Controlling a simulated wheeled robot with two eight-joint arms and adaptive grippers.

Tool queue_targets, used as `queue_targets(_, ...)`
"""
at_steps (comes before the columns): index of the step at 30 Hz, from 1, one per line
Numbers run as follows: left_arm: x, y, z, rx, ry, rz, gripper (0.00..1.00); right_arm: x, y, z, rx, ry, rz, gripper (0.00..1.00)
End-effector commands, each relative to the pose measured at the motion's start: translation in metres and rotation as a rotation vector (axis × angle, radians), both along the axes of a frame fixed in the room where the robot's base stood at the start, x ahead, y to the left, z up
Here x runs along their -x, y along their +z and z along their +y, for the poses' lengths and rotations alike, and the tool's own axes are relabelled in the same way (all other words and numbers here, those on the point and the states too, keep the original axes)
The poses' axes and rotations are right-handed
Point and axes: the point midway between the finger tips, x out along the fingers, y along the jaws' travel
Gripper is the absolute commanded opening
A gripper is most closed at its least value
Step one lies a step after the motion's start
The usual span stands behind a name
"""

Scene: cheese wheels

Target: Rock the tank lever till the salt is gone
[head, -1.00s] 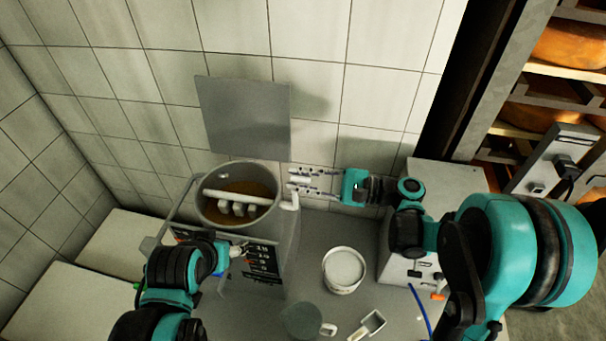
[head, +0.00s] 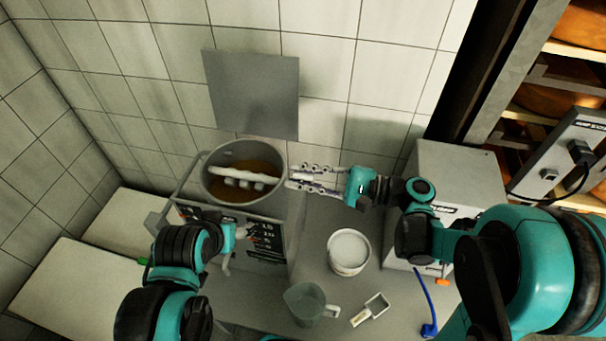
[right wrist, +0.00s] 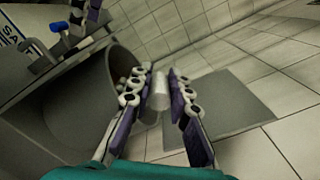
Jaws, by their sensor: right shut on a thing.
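The grey tank (head: 212,192) holds brown liquid (head: 262,167). A white bar with paddles (head: 240,177) lies across it. I cannot make out salt in the liquid. My right gripper (head: 296,185) is at the tank's right side, shut on the tank lever. The lever's white round grip (right wrist: 158,94) shows between the fingers (right wrist: 158,100) in the right wrist view; the fingers mostly hide it in the head view. My left gripper (head: 241,232) is at the front of the tank, by the dark marked panel (head: 264,240); its jaws are too small to read.
A white tub (head: 348,252) stands right of the tank on the grey bench. A grey box (head: 455,175) stands at the right, and a grey plate (head: 251,95) is behind the tank.

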Motion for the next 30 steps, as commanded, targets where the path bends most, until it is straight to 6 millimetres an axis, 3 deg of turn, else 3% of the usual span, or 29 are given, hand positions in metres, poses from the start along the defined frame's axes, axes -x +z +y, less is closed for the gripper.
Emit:
queue_targets(3,0.000,-0.001,0.000,0.000,0.000,0.000,0.67,0.001,-0.005,0.000,0.013,0.000,0.003,0.00)
queue_targets(4,0.000,-0.001,0.000,0.000,0.000,0.000,0.67,0.001,-0.005,0.000,0.013,0.000,0.003,0.20)
queue_targets(6,0.000,-0.001,0.000,0.000,0.000,0.000,0.67,0.001,-0.005,0.000,0.012,0.001,0.002,0.39)
queue_targets(18,0.000,0.000,0.000,0.000,0.000,0.000,0.67,0.001,-0.003,-0.006,0.008,0.000,0.002,0.39)
queue_targets(23,0.000,0.000,0.000,0.000,0.000,0.000,0.67,0.006,-0.003,-0.033,0.008,-0.005,0.002,0.39)
queue_targets(30,0.000,0.000,0.000,0.000,0.000,0.000,0.67,0.016,-0.003,-0.085,0.009,-0.004,0.002,0.39)
